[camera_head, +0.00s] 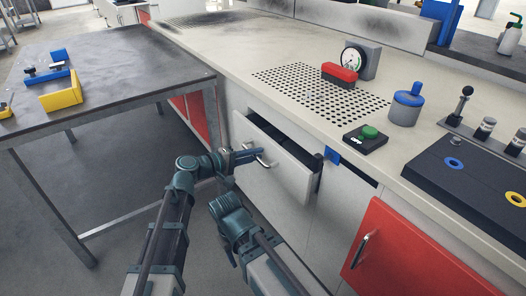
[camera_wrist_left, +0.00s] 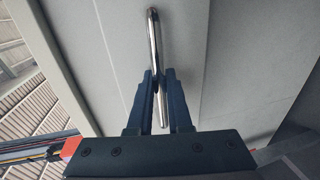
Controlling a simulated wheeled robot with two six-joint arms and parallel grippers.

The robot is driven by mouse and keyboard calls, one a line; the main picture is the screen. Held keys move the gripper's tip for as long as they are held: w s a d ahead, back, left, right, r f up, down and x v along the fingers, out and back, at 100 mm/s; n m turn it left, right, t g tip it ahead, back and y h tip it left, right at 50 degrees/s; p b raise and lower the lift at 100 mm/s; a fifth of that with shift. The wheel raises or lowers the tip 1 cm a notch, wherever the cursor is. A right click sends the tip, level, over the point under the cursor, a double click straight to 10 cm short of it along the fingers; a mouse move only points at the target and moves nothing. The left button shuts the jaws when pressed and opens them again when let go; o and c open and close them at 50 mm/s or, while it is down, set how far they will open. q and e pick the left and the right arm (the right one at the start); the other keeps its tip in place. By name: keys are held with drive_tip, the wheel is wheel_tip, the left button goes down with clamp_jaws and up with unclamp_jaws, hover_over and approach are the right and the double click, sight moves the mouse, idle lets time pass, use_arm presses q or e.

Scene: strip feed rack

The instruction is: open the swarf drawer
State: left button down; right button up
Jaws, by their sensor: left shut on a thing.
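The swarf drawer (camera_head: 275,165) has a light grey front and stands partly pulled out from the cabinet under the worktop. A dark gap shows above its front. Its metal bar handle (camera_head: 264,157) is on the drawer front. My left gripper (camera_head: 249,156) is shut on the handle. In the left wrist view the two blue fingers (camera_wrist_left: 160,100) hold the shiny handle (camera_wrist_left: 153,40) between them. My right arm shows low in the head view beside the left one, but I cannot make out its fingertips.
A red cabinet door (camera_head: 405,255) is to the right of the drawer. A steel table (camera_head: 125,75) with blue and yellow parts stands at the left. The worktop (camera_head: 235,60) holds a gauge (camera_head: 352,60), a green button box (camera_head: 366,138) and a blue-topped canister (camera_head: 406,105). Floor shows between table and cabinet.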

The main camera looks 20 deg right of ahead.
use_arm(q)
drive_tip(key=f+v, duration=0.2)
drive_tip(key=v, duration=1)
drive_tip(key=shift+s+a+f, duration=0.15)
drive_tip(key=shift+a+f, duration=0.15)
drive_tip(key=shift+a, duration=0.2)
drive_tip(key=c, duration=0.9)
unclamp_jaws()
drive_tip(key=shift+o, duration=0.2)
drive_tip(key=p+v, duration=0.2)
drive_tip(key=v, duration=1.1)
drive_tip(key=shift+a+p, duration=0.4)
drive_tip(key=shift+s, duration=0.1)
